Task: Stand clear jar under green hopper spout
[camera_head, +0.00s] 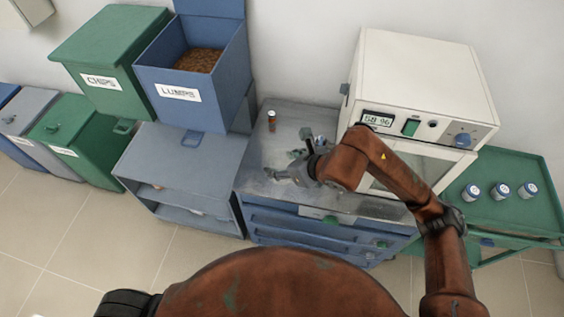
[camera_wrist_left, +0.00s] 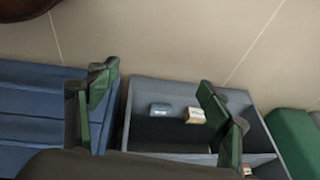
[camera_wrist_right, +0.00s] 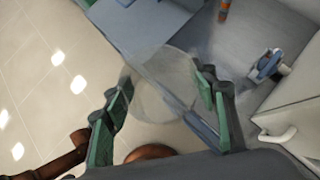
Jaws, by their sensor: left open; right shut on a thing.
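My right gripper (camera_head: 292,172) is over the metal-topped bench, right of the hoppers. In the right wrist view, it is shut on a faint clear jar (camera_wrist_right: 160,84) between its fingers. I cannot make out the jar in the head view. My left gripper (camera_wrist_left: 157,100) is open and empty in its wrist view, and outside the head view.
The blue hopper (camera_head: 208,82) labelled LUMPS, with brown contents, stands beside the green one. A white furnace (camera_head: 425,75) stands right of the gripper. A small orange-and-dark cylinder (camera_head: 272,121) stands on the bench (camera_head: 262,150). A green cart (camera_head: 515,225) holds small lidded jars.

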